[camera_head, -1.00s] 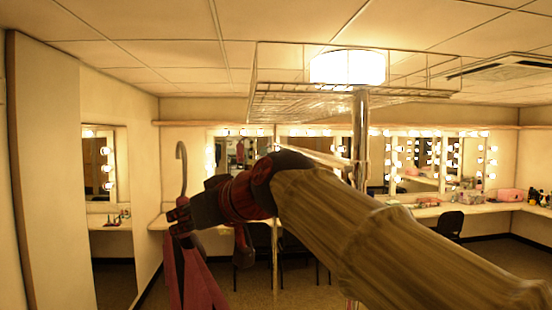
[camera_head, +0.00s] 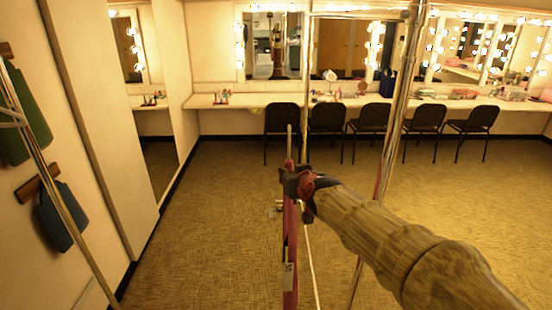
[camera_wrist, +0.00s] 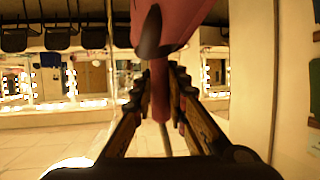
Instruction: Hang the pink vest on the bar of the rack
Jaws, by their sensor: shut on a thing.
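My gripper (camera_head: 297,184) is shut on the neck of a hanger, and the hanger's hook (camera_head: 290,142) points up above the fingers. The pink vest (camera_head: 291,245) hangs below, seen nearly edge-on, with a white tag on it. In the wrist view, which looks upside down, the vest (camera_wrist: 185,22) is at the top and my fingers (camera_wrist: 160,92) close around the neck. The rack shows as upright metal poles, one right of the gripper (camera_head: 400,110) and one at left (camera_head: 48,165). I cannot clearly make out its hanging bar.
Several black chairs (camera_head: 326,118) stand along the counter (camera_head: 300,98) under lit mirrors at the back. Green (camera_head: 25,120) and blue (camera_head: 62,216) items hang from wooden holders on the left wall. The carpet (camera_head: 215,210) between is mostly clear.

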